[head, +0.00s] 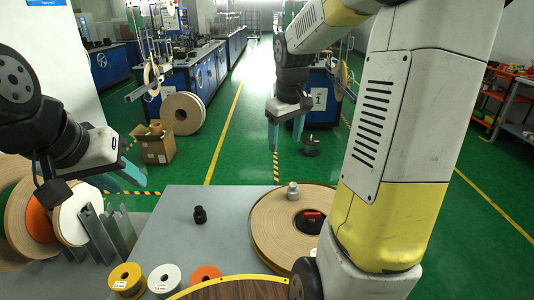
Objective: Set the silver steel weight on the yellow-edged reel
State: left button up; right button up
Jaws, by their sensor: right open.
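The silver steel weight (293,191) stands upright on the far part of a large tan reel (268,222) on the grey table. The yellow-edged reel (235,291) has a brown face and shows only partly at the bottom edge. My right gripper (285,134) is open and empty, with its teal fingers pointing down, above and beyond the silver weight. My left gripper (127,178) is at the left, beyond the table's left side. Its teal fingers overlap in the picture, so their gap is unclear, and nothing shows between them.
A black weight (200,214) stands on the grey table (165,235). A red and black part (308,216) sits at the tan reel's hub. Yellow (126,279), white (164,279) and orange (205,274) spools line the front. Reels stand in a rack at left. My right arm hides the table's right side.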

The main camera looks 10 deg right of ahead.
jog(key=s+a+r+m+t+y, duration=0.1)
jog(key=s+a, duration=0.3)
jog(key=s, duration=0.5)
jog(key=s+a+r+m+t+y, duration=0.1)
jog(key=s+a+r+m+t, duration=0.1)
jog(key=s, duration=0.8)
notch_tip(320, 180, up, 3)
jog(key=shift+a+f+t, duration=0.15)
jog(key=shift+a+t, duration=0.25)
jog(key=shift+a, duration=0.5)
jog(key=shift+c, duration=0.2)
